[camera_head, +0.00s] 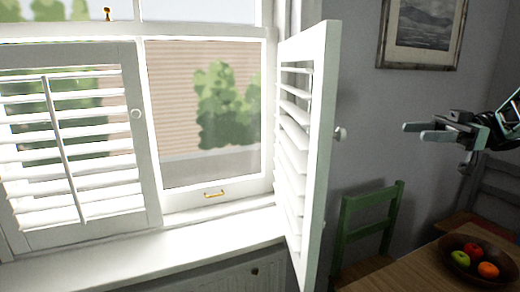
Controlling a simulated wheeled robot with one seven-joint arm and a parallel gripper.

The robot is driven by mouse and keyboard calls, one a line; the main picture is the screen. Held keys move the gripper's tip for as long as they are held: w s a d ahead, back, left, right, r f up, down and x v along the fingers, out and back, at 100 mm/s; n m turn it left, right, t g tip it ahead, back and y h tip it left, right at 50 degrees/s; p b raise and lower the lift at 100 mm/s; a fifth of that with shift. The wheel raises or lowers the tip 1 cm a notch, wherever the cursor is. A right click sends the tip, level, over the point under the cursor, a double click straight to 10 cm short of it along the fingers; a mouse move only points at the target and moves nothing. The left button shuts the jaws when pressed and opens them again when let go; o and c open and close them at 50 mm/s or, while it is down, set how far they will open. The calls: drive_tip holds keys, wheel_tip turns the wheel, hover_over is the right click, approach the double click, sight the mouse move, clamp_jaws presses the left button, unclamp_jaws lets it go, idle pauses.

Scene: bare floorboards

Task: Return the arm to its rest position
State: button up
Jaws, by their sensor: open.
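My gripper (422,131) is at the right of the head view, held in the air above the level of the table. Its two fingers point left and are apart, with nothing visible between them. My arm (506,120) runs off the right edge of the view. The gripper is right of the open shutter panel (318,140) and its round knob, with a clear gap between them in the picture.
The left shutter panel (75,150) lies across the window (215,110). A white sill (140,258) runs below. A green chair (372,225) and a wooden table (415,272) with a fruit bowl (455,262) stand at lower right. A framed picture (422,32) hangs on the wall.

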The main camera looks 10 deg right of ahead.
drive_tip(key=w+a+m+t+h, duration=0.3)
drive_tip(key=w+a+m+t, duration=0.15)
drive_tip(key=w+t, duration=0.4)
drive_tip(key=w+f+m+t+h, duration=0.4)
drive_tip(key=f+m+h, duration=0.25)
drive_tip(key=h, duration=0.45)
drive_tip(key=s+a+f+m+g+h, duration=0.25)
drive_tip(key=s+f+g, duration=0.25)
drive_tip(key=s+f, duration=0.45)
drive_tip(key=s+a+f+m+g+h, duration=0.15)
drive_tip(key=s+f+m+g, duration=0.35)
drive_tip(key=s, duration=0.8)
drive_tip(key=s+a+r+n+g, duration=0.1)
drive_tip(key=s+a+n+g, duration=0.3)
drive_tip(key=s+a+n, duration=0.5)
drive_tip(key=s+a, duration=0.6)
drive_tip(key=a, duration=0.3)
drive_tip(key=shift+s+a+y, duration=0.15)
drive_tip(key=shift+s+y, duration=0.05)
drive_tip(key=shift+y, duration=0.1)
